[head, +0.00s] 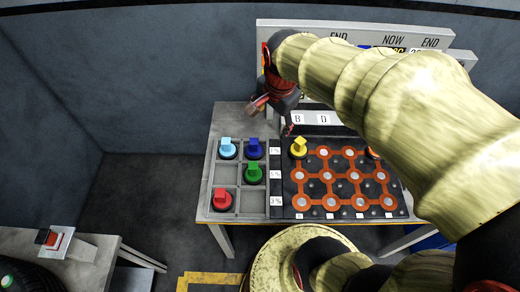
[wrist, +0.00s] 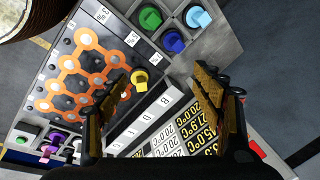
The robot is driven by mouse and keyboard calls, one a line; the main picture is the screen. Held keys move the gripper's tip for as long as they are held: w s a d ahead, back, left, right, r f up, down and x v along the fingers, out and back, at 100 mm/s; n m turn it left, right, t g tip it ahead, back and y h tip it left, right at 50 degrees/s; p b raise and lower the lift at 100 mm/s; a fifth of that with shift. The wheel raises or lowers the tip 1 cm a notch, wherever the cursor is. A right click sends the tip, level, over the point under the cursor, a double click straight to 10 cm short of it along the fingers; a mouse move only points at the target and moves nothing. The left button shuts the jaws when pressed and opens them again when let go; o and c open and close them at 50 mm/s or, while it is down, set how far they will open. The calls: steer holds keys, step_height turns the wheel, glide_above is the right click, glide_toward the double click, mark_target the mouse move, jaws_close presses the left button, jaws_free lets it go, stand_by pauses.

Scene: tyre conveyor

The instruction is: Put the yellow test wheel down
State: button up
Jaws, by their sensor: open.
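The yellow test wheel (head: 298,148) stands upright on the top left node of the orange grid board (head: 327,175). It also shows in the wrist view (wrist: 139,78), just beyond the tip of one finger. My gripper (head: 273,116) is open and empty above the back of the table, to the left of and behind the yellow wheel. My arm hides the right end of the board in the head view.
Light blue (head: 227,149), dark blue (head: 254,148), green (head: 252,172) and red (head: 222,199) wheels sit in the tray left of the board. Behind stands a sign panel (head: 430,43) with temperature readings. A side table (head: 90,248) with a red button is at lower left.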

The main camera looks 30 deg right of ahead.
steer(key=s+a+r+n+t, duration=0.2)
steer(key=s+a+r+n, duration=0.3)
steer(key=s+a+n, duration=0.4)
steer(key=s+n, duration=0.1)
steer(key=n, duration=0.5)
steer(key=shift+s+a+t+y, duration=0.25)
steer(key=shift+a+t+y, duration=0.15)
steer(key=shift+f, duration=0.1)
